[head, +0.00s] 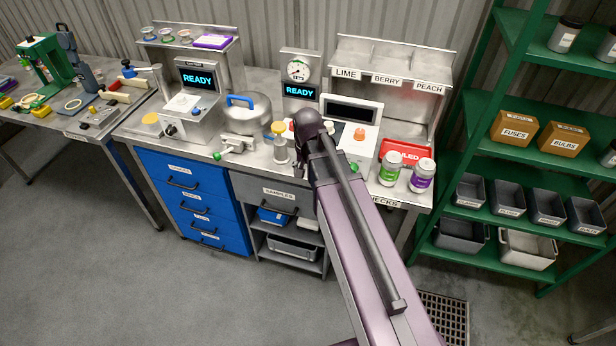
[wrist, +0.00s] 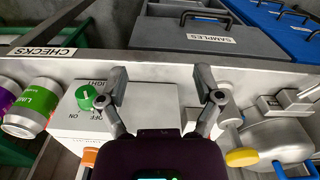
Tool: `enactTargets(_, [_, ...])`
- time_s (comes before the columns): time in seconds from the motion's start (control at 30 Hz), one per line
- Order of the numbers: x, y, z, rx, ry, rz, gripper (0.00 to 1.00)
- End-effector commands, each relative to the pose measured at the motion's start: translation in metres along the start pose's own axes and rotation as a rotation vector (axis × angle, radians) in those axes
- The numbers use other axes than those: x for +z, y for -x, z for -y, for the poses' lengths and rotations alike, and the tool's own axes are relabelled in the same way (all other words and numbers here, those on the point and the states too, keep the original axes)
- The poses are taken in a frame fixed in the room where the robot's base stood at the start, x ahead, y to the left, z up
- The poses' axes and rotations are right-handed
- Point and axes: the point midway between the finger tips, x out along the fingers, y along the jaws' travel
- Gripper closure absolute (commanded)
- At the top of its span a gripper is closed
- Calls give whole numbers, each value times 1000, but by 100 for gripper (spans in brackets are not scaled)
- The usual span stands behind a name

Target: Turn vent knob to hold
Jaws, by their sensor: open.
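My gripper (wrist: 161,82) is open and empty in the wrist view, its two fingers spread above the front edge of the bench. In the head view my arm hides it. No knob marked vent or hold can be read. A lidded metal pot (head: 247,119) with a blue handle stands on the bench; in the wrist view the pot (wrist: 277,141) is at right. A round gauge (head: 298,69) stands behind.
A yellow-topped post (head: 279,130) stands between the pot and my arm. A machine with a READY screen (head: 197,79) is at left. Green and purple cans (head: 392,170) stand at the right front edge. A green shelf rack (head: 536,108) is right. Open floor lies in front.

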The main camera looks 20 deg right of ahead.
Motion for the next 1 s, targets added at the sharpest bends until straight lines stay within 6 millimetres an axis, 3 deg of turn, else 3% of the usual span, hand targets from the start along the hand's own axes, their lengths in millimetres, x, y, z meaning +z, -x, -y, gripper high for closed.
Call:
enactTargets(0.67, [13, -3, -5, 0, 66, 0, 16])
enactTargets(1.0, [63, -3, -25, 0, 313, 0, 16])
